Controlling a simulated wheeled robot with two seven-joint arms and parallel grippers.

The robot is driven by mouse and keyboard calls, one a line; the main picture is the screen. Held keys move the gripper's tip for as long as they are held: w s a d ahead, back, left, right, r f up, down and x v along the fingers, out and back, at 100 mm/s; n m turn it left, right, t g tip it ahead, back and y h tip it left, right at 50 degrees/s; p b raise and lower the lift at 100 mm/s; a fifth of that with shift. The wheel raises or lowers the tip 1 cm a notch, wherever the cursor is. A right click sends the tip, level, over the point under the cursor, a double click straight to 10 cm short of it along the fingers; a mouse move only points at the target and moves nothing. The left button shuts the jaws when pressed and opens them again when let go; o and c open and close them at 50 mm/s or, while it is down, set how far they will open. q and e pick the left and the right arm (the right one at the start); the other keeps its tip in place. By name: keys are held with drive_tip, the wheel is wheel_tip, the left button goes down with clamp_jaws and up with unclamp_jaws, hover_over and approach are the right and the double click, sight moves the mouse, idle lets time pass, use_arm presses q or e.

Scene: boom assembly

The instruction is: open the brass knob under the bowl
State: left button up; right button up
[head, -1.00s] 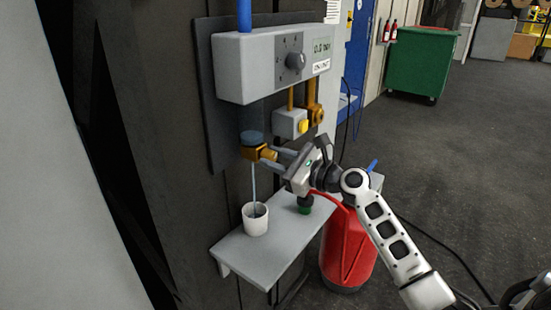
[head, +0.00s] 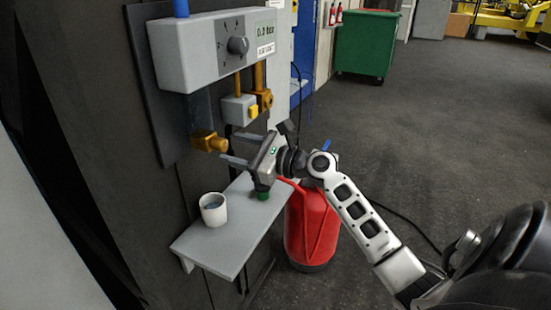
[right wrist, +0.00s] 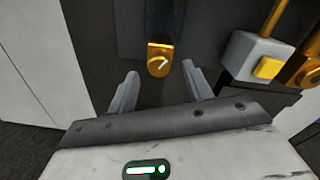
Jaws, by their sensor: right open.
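The brass knob (head: 209,141) is under the dark, bluish bowl (head: 199,108) below the grey regulator box. My right gripper (head: 228,148) is open and empty, its two fingers pointing at the knob with a small gap in front of it. In the right wrist view the knob (right wrist: 160,59) shows a pale slot mark and lies between and beyond the fingertips; the bowl (right wrist: 164,18) is partly cut off above it. A white cup (head: 213,209) with bluish liquid stands on the shelf below. No stream shows between knob and cup. My left gripper is out of view.
The regulator box (head: 210,50) has a dial and a display. A grey valve block with a yellow button (head: 253,111) is right of the knob. The grey shelf (head: 215,250) juts out below. A red tank (head: 312,230) stands beside the shelf. Open floor lies to the right.

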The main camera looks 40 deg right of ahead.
use_arm(q)
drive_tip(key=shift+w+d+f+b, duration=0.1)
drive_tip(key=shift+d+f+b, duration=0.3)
drive_tip(key=shift+b, duration=0.75)
use_arm(e)
drive_tip(key=v, duration=1.3)
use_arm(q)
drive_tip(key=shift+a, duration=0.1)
